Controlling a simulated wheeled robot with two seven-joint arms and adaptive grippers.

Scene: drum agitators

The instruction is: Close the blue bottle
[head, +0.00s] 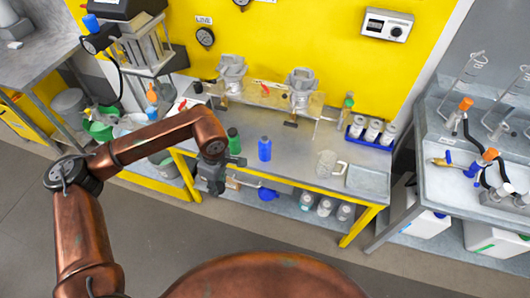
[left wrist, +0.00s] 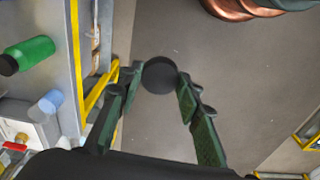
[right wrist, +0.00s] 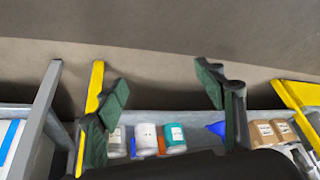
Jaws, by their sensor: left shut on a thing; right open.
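The blue bottle (head: 264,149) stands upright on the workbench near its front edge; no dark cap shows on it. It also shows in the left wrist view (left wrist: 49,102). My left gripper (head: 213,186) is at the bench's front edge, left of the bottle. In the left wrist view my left gripper (left wrist: 158,78) is shut on a round black cap (left wrist: 159,74), out over the floor and apart from the bottle. My right gripper (right wrist: 165,86) is open and empty in the right wrist view, in front of the lower shelf. It does not show in the head view.
A green bottle (head: 234,141) with a dark cap (left wrist: 8,65) stands left of the blue one. Jars (right wrist: 146,139) and a blue funnel-like item (right wrist: 217,128) sit on the lower shelf.

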